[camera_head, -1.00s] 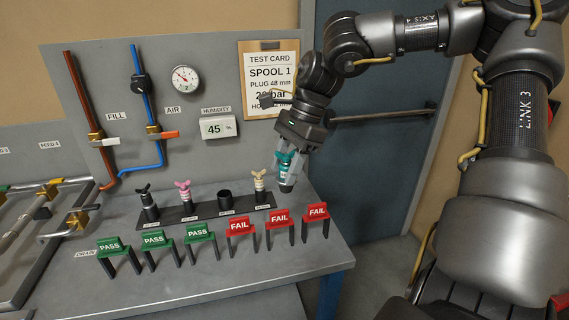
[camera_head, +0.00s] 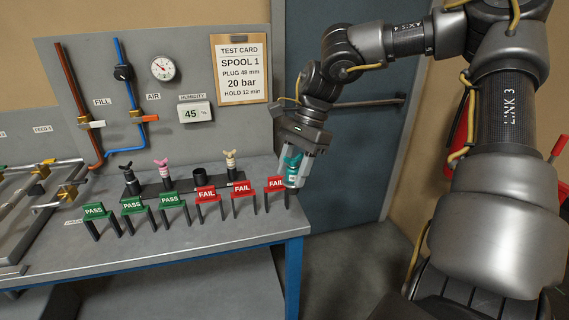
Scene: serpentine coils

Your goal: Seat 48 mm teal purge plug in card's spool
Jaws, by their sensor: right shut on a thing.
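The teal plug (camera_head: 293,169) is held in my right gripper (camera_head: 293,177), which is shut on it. Gripper and plug are at the right end of the bench, in front of part of the rightmost FAIL sign. The test card (camera_head: 240,69) on the back panel reads SPOOL 1, PLUG 48 mm, 20 bar, HOLD 12 min. Pipe frames of the spools (camera_head: 40,180) show at the left edge, partly cut off. My left gripper is not in view.
A black rack (camera_head: 180,187) holds a black, a pink and a cream plug and one empty holder (camera_head: 200,177). Green PASS signs (camera_head: 133,205) and red FAIL signs (camera_head: 208,194) stand along the bench (camera_head: 160,245). The bench's front strip is clear. A blue door (camera_head: 345,150) is behind my right arm.

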